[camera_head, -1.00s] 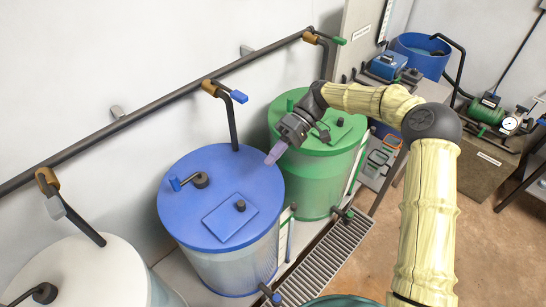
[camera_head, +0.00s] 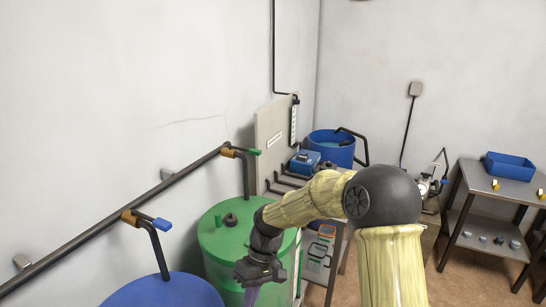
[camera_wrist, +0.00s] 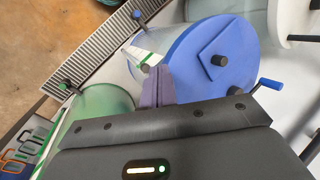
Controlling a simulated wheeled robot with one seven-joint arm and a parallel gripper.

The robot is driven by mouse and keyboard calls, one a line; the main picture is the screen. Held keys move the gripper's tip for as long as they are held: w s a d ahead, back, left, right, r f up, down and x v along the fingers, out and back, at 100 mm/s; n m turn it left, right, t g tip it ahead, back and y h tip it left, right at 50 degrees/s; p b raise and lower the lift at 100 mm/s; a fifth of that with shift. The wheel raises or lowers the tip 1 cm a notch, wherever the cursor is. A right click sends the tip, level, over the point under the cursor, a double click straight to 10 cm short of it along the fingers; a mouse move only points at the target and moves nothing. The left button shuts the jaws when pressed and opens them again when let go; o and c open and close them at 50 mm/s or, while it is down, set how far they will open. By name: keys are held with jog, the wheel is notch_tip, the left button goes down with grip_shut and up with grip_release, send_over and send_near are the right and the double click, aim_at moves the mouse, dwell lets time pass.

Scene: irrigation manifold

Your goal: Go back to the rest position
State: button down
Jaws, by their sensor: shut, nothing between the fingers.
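The blue lid also shows at the bottom left of the head view (camera_head: 165,292). Part of the green tank (camera_wrist: 105,100) is left of the fingers in the wrist view.
A dark pipe (camera_head: 80,236) with a blue-handled valve (camera_head: 161,224) and a green-handled valve (camera_head: 254,152) runs along the left wall. A blue barrel (camera_head: 330,147) stands at the back. A metal table (camera_head: 490,190) with a blue bin (camera_head: 509,167) is at right. A floor grating (camera_wrist: 90,50) lies beside the tanks.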

jog(key=s+d+r+m+t+h, duration=0.1)
jog(key=s+d+m+t, duration=0.2)
jog(key=d, duration=0.7)
jog(key=s+d+r+m+t+h, duration=0.2)
jog(key=s+d+m+t, duration=0.2)
jog(key=d, duration=0.6)
jog(key=shift+s+d+m, duration=0.4)
jog(key=shift+s+m, duration=0.2)
jog(key=shift+s, duration=0.4)
jog(key=shift+r, duration=0.1)
